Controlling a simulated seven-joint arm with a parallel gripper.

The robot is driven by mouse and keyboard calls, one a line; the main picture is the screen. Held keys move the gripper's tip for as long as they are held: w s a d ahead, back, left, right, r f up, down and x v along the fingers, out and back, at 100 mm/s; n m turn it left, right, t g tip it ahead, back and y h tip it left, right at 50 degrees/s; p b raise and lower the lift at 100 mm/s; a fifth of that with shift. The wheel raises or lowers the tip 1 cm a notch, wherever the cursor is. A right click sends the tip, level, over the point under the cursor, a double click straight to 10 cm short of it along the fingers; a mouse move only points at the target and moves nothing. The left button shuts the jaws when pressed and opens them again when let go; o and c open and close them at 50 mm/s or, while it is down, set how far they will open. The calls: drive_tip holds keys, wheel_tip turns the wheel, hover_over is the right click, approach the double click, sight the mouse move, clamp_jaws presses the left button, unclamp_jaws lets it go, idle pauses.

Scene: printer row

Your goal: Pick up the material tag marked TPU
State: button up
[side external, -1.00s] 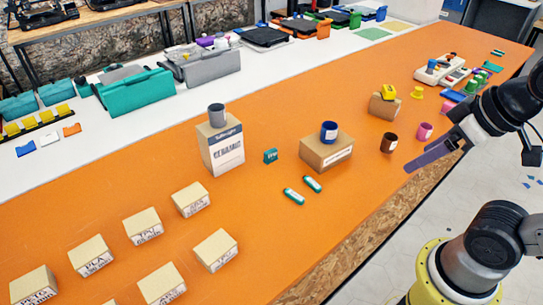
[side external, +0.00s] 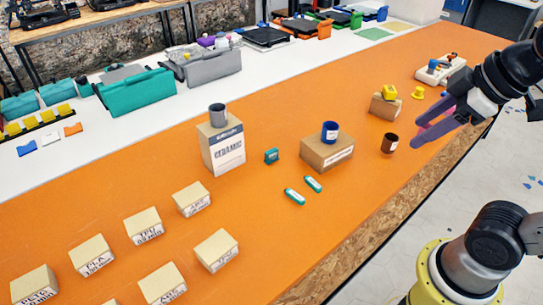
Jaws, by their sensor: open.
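A small teal tag (side external: 271,156) stands upright on the orange table, right of the ceramic box; its white letters are too small to read surely. Two more teal tags (side external: 294,197) (side external: 313,184) lie flat in front of it, their marking unreadable. A tan block (side external: 143,225) at the left has a label that seems to read TPU. My gripper (side external: 416,135), with purple fingers, is open and empty at the right, above the table and just right of the brown cup. It is well apart from the tags and blocks and partly hides a pink cup.
Several other tan labelled blocks (side external: 92,255) stand at the left front. The ceramic box (side external: 221,147) carries a grey cup. The orange table (side external: 230,200) is clear around the flat tags.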

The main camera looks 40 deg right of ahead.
drive_tip(key=w+r+n, duration=0.4)
drive_tip(key=w+r, duration=0.1)
drive_tip(key=w, duration=0.3)
drive_tip(key=n+g, duration=0.6)
drive_tip(key=n, duration=0.2)
hover_over(273, 150)
drive_tip(key=f, duration=2.8)
drive_tip(key=shift+s+d+f, duration=0.1)
drive_tip(key=shift+s+f, duration=0.2)
drive_tip(key=shift+w+f, duration=0.2)
drive_tip(key=shift+f, duration=1.4)
drive_tip(key=shift+w+f, duration=0.15)
drive_tip(key=shift+f, duration=1.4)
clamp_jaws()
